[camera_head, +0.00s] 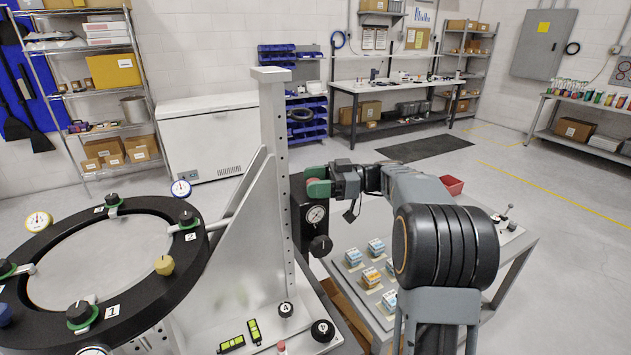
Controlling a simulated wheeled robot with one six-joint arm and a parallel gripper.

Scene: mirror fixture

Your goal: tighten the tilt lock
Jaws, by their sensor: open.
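My gripper (326,180) is open at the top of a black block (300,205) on the right side of the grey upright (274,150). A rounded red and green part (317,188) shows at its fingertips; I cannot tell whether they touch it. The block carries a round dial gauge (316,215) and a black knob (320,246) below it. Nothing in view is plainly labelled as the tilt lock. The black mirror ring (130,310) stands at the left, with black knobs on green collars, numbered tags and dial gauges around it.
Open floor lies beyond.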

